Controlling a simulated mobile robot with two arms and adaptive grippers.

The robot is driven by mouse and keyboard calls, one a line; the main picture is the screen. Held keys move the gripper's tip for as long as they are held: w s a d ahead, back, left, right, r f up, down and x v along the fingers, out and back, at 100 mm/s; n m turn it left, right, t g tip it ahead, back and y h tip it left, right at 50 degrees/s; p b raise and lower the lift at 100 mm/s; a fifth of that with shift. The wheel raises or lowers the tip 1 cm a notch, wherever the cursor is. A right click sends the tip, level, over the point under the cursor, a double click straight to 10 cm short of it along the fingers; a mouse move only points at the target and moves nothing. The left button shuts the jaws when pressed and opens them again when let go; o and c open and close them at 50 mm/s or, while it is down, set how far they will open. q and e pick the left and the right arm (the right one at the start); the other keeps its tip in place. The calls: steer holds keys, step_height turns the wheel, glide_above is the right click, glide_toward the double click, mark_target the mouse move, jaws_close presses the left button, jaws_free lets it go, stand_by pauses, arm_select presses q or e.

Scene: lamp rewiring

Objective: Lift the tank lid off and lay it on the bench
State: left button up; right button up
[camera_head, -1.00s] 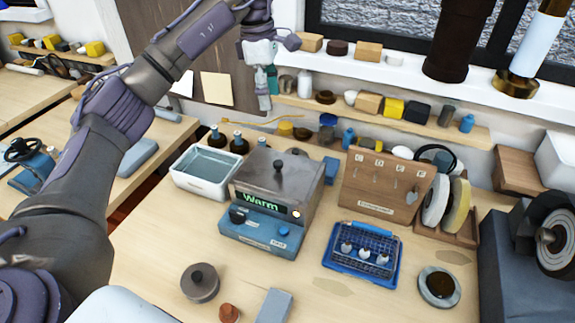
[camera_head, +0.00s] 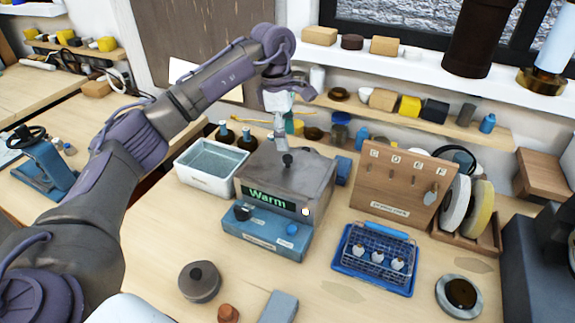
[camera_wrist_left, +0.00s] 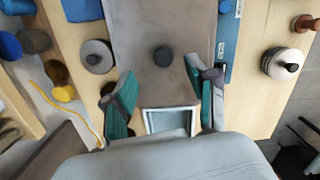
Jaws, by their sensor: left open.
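The tank (camera_head: 267,240) is a blue box with a green "Warm" display in the head view. Its grey metal lid (camera_head: 310,178) is on top, with a dark knob (camera_head: 288,160). My left gripper (camera_head: 281,146) points down just above the knob, at the lid's back part. In the left wrist view the left gripper (camera_wrist_left: 161,78) is open with teal fingers apart. The knob (camera_wrist_left: 163,56) shows just beyond the fingertips, between their lines, and the fingers do not touch it. My right gripper is in neither view.
A white water basin (camera_head: 213,190) stands left of the tank, with dark bottles behind. A tool board (camera_head: 400,185) and blue wire basket (camera_head: 345,262) are to the right. Bare bench (camera_head: 160,235) lies to the left front.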

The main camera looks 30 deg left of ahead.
mark_target(287, 157)
arm_select(q)
steer(key=shift+d+f, duration=0.1)
steer(key=shift+f, duration=0.8)
steer(key=shift+s+d+f+p, duration=0.1)
steer(key=shift+f+p, duration=0.55)
step_height(287, 157, down, 4)
steer(key=shift+s+d+r+p, duration=0.1)
steer(key=shift+r+p, duration=0.15)
steer(key=shift+p, duration=0.55)
steer(key=shift+f, duration=0.35)
jaws_close()
